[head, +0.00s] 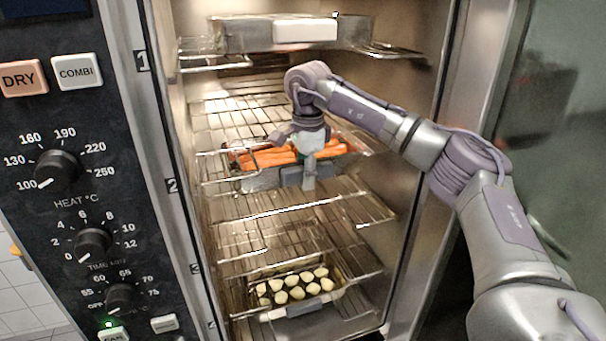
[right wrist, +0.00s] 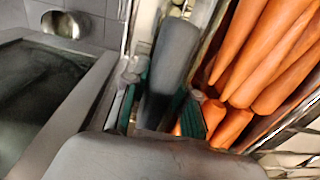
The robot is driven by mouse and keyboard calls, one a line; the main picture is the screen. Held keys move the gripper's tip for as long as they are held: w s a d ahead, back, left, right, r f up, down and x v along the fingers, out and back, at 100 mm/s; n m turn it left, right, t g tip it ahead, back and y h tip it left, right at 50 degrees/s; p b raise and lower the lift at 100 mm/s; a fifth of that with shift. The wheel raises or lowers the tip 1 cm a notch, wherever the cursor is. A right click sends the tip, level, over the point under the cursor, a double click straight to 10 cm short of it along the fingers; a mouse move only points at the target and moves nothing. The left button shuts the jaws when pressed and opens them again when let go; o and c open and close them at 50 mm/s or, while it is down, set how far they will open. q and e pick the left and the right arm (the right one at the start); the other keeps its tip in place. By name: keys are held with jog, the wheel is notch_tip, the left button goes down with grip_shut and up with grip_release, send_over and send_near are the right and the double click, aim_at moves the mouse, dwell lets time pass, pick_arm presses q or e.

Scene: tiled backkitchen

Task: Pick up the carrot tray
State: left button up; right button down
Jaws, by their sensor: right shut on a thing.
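The carrot tray (head: 262,180) is a shallow metal tray on a wire rack at the middle level of the open oven. Orange carrots (head: 268,158) lie in it, and they also fill the right side of the right wrist view (right wrist: 262,60). My right gripper (head: 309,178) reaches in from the right and points down at the tray's front edge. It is shut on the pale handle (head: 291,176) at the front of the tray. In the right wrist view the grey handle and green finger pads (right wrist: 190,115) are close beside the carrots. My left gripper is not in view.
A tray with a white handle (head: 305,31) sits on the rack above. A lower tray (head: 341,291) holds several pale round pieces. Wire racks (head: 300,210) lie between. The control panel (head: 75,120) stands left of the opening, and a glass-paned door (head: 550,115) is at right.

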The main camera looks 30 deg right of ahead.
pick_arm(q)
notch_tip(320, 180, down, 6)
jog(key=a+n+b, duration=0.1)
jog(key=b, duration=0.4)
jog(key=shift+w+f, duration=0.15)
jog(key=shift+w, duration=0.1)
pick_arm(e)
jog(key=s+a, duration=0.4)
jog(key=s, duration=0.6)
jog(key=s+a, duration=0.5)
jog(key=s, duration=0.5)
jog(key=s+a+r, duration=0.1)
jog(key=s+a, duration=0.3)
jog(key=s, duration=0.6)
jog(key=shift+s+a+n, duration=0.2)
jog(key=shift+a+n, duration=0.1)
jog(key=shift+n, duration=0.1)
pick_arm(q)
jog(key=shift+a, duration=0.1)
